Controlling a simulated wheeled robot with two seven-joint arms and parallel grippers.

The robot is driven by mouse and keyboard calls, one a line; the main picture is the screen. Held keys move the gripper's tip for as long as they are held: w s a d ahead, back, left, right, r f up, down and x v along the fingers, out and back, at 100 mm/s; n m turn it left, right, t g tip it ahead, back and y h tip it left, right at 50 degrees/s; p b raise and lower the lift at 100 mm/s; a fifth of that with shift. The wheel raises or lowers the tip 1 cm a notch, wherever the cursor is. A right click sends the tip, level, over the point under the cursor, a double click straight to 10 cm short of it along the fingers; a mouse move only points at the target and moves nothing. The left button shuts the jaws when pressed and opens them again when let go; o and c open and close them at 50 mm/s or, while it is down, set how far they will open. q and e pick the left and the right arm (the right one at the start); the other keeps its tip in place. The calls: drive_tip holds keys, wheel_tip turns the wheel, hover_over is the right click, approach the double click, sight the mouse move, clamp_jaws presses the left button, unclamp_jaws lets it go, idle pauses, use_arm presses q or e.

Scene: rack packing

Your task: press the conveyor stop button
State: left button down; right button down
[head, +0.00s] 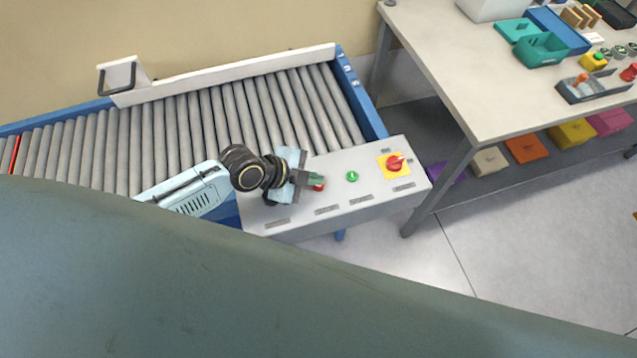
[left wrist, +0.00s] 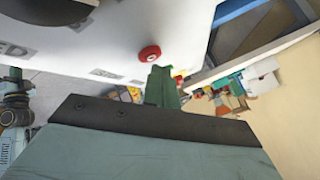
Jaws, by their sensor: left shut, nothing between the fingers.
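In the left wrist view, the red button (left wrist: 150,53) shows just beyond the shut fingertips (left wrist: 160,75). I cannot tell whether they touch. My right gripper is not in view.
The roller conveyor (head: 190,125) runs left behind the panel, with a white side rail (head: 240,71). A workbench (head: 465,75) at the right holds trays and small parts, with coloured boxes on the shelf below. Open floor (head: 520,230) lies in front of the bench.

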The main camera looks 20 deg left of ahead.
sight(313, 187)
use_arm(q)
drive_tip(key=shift+f+b, duration=0.35)
drive_tip(key=shift+f, duration=0.25)
idle(0.6)
drive_tip(key=shift+r, duration=0.15)
drive_tip(key=shift+r+p, duration=0.65)
drive_tip(key=shift+p, duration=0.05)
drive_tip(key=shift+r, duration=0.1)
wheel_tip(313, 187, up, 5)
drive_tip(key=p, duration=0.4)
drive_tip(key=shift+p, duration=0.3)
drive_tip(key=shift+s, duration=0.15)
idle(0.4)
